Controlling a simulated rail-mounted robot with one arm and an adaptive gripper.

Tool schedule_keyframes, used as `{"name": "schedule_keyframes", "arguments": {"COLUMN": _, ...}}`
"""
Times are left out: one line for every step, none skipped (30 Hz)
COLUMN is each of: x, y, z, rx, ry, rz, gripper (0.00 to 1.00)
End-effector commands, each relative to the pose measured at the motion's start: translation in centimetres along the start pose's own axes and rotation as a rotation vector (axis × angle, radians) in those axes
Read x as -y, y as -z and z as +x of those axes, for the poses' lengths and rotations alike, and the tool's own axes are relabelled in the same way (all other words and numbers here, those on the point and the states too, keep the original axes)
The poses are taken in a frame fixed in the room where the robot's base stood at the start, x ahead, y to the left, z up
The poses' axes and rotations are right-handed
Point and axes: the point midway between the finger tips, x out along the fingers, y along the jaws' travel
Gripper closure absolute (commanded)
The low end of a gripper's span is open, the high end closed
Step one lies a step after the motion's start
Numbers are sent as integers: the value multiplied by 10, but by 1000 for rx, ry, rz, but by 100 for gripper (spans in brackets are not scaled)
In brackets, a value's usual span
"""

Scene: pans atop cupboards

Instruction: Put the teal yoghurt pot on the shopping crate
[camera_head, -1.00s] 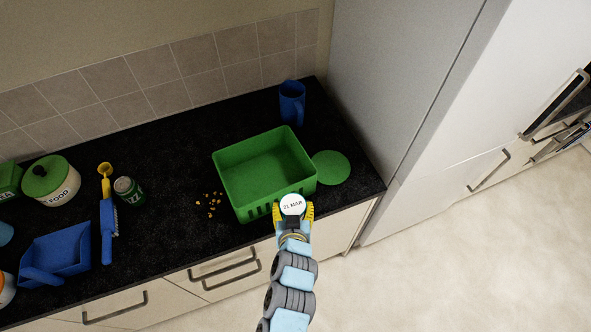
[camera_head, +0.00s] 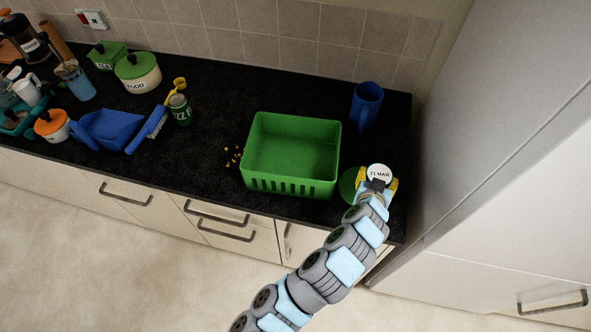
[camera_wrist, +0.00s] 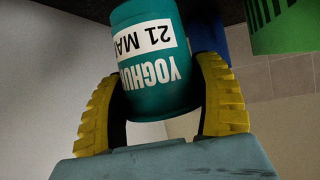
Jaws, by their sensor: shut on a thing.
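The teal yoghurt pot (camera_wrist: 152,85) is held between the yellow fingers of my gripper (camera_wrist: 165,115) in the wrist view. Its label reads "YOGHU" and "21 MA", upside down there. In the head view its white lid (camera_head: 379,174) shows "21 MAR", and my gripper (camera_head: 377,186) is shut around it. The green shopping crate (camera_head: 292,186) stands on the black worktop, left of my gripper, and its inside looks empty. The pot is to the right of the crate, over the green round mat (camera_head: 347,184), which is partly hidden. The pot's height above the worktop is unclear.
A blue mug (camera_head: 366,104) stands behind the pot. Crumbs (camera_head: 233,157) lie left of the crate. A green can (camera_head: 180,109), a blue brush (camera_head: 147,130) and a blue dustpan (camera_head: 108,127) are further left. The fridge (camera_head: 500,130) rises on the right.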

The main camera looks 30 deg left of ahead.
Motion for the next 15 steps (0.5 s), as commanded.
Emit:
{"name": "schedule_keyframes", "arguments": {"x": 5, "y": 7, "z": 12, "rx": -10, "ry": 18, "rz": -9, "gripper": 72}}
{"name": "schedule_keyframes", "arguments": {"x": 8, "y": 11, "z": 16, "rx": -11, "ry": 31, "rz": -18, "gripper": 72}}
{"name": "schedule_keyframes", "arguments": {"x": 13, "y": 16, "z": 22, "rx": -10, "ry": 48, "rz": -27, "gripper": 72}}
{"name": "schedule_keyframes", "arguments": {"x": 17, "y": 21, "z": 27, "rx": -10, "ry": 63, "rz": -35, "gripper": 72}}
{"name": "schedule_keyframes", "arguments": {"x": 22, "y": 26, "z": 31, "rx": -10, "ry": 78, "rz": -44, "gripper": 72}}
{"name": "schedule_keyframes", "arguments": {"x": 27, "y": 32, "z": 36, "rx": -10, "ry": 98, "rz": -53, "gripper": 72}}
{"name": "schedule_keyframes", "arguments": {"x": 32, "y": 36, "z": 40, "rx": -9, "ry": 112, "rz": -61, "gripper": 72}}
{"name": "schedule_keyframes", "arguments": {"x": 35, "y": 42, "z": 44, "rx": -10, "ry": 126, "rz": -70, "gripper": 72}}
{"name": "schedule_keyframes", "arguments": {"x": 41, "y": 50, "z": 48, "rx": -12, "ry": 145, "rz": -82, "gripper": 72}}
{"name": "schedule_keyframes", "arguments": {"x": 45, "y": 55, "z": 50, "rx": -12, "ry": 161, "rz": -90, "gripper": 72}}
{"name": "schedule_keyframes", "arguments": {"x": 50, "y": 59, "z": 53, "rx": -11, "ry": 178, "rz": -98, "gripper": 72}}
{"name": "schedule_keyframes", "arguments": {"x": 55, "y": 66, "z": 56, "rx": -12, "ry": 199, "rz": -110, "gripper": 72}}
{"name": "schedule_keyframes", "arguments": {"x": 60, "y": 72, "z": 58, "rx": -13, "ry": 214, "rz": -119, "gripper": 72}}
{"name": "schedule_keyframes", "arguments": {"x": 64, "y": 77, "z": 60, "rx": -13, "ry": 230, "rz": -128, "gripper": 72}}
{"name": "schedule_keyframes", "arguments": {"x": 71, "y": 82, "z": 62, "rx": -11, "ry": 253, "rz": -139, "gripper": 72}}
